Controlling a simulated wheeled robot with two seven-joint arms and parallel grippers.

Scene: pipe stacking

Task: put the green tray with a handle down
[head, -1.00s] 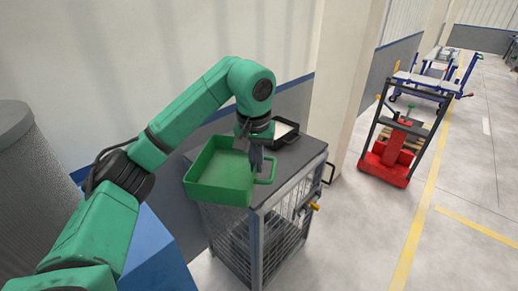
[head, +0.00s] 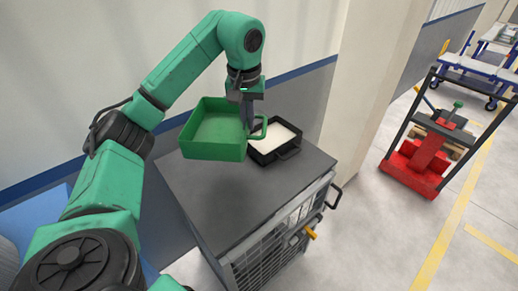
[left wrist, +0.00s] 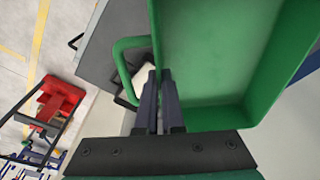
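The green tray (head: 215,132) with a handle (head: 258,128) hangs in the air over the grey top of a wire-sided cabinet (head: 215,195) in the head view. My left gripper (head: 248,122) points down and is shut on the tray's wall at the handle side. In the left wrist view the two dark fingers (left wrist: 162,105) close on the rim of the green tray (left wrist: 210,60), with the handle (left wrist: 122,60) beside them. The tray looks empty and roughly level. My right gripper is not in view.
A black tray with white contents (head: 275,142) sits on the cabinet top at the back right, just beside the green tray. The front and left of the top are bare. A red pallet truck (head: 430,150) stands on the floor at right.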

